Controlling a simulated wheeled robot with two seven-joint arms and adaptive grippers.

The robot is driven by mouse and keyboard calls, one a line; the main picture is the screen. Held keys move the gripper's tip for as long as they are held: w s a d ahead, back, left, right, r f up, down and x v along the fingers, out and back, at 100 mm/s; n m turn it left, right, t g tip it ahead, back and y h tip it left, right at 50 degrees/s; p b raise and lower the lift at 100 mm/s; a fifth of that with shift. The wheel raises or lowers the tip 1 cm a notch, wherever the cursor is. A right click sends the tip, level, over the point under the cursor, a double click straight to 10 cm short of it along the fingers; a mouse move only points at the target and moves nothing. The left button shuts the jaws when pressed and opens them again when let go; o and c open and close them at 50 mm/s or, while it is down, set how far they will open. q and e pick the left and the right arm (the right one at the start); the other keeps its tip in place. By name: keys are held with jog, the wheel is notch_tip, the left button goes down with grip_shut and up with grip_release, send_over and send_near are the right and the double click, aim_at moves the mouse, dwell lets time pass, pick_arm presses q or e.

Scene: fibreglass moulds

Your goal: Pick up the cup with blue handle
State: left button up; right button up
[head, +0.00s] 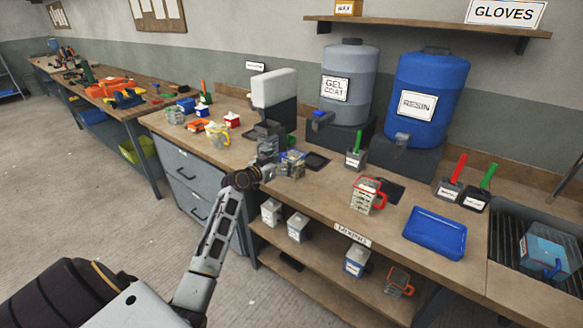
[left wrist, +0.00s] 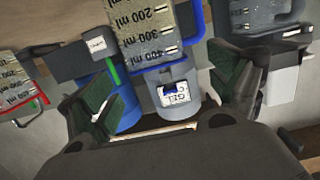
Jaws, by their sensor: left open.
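The clear measuring cup with a blue handle (head: 293,163) stands on the workbench in the head view, close to the right of my left gripper (head: 268,155). In the left wrist view the same cup (left wrist: 148,32), with ml markings and a blue rim and handle, appears upside down between and beyond the fingers. My left gripper (left wrist: 168,92) is open, with a finger on each side of the picture and nothing seen in its grasp. It partly hides the cup in the head view. My right gripper is not in view.
A red-handled cup (head: 366,196) and a blue tray (head: 434,234) stand to the right. A grey gel coat drum (head: 347,80) and a blue resin drum (head: 424,105) stand behind. A yellow-handled cup (head: 217,134) is left. Bare bench lies in front of the red-handled cup.

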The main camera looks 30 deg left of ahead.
aim_at(298, 152)
pick_arm(q)
jog(key=shift+w, duration=0.1)
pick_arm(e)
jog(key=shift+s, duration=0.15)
pick_arm(q)
jog(key=w, duration=0.5)
jog(key=shift+d+f+b, duration=0.3)
jog(key=shift+d+f, duration=0.05)
jog(key=shift+f, duration=0.05)
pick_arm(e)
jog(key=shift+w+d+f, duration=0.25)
pick_arm(q)
jog(key=c, duration=1.1)
jog(key=shift+r, duration=0.1)
jog(key=c, duration=0.8)
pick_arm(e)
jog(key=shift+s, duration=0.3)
pick_arm(q)
jog(key=shift+o, duration=0.2)
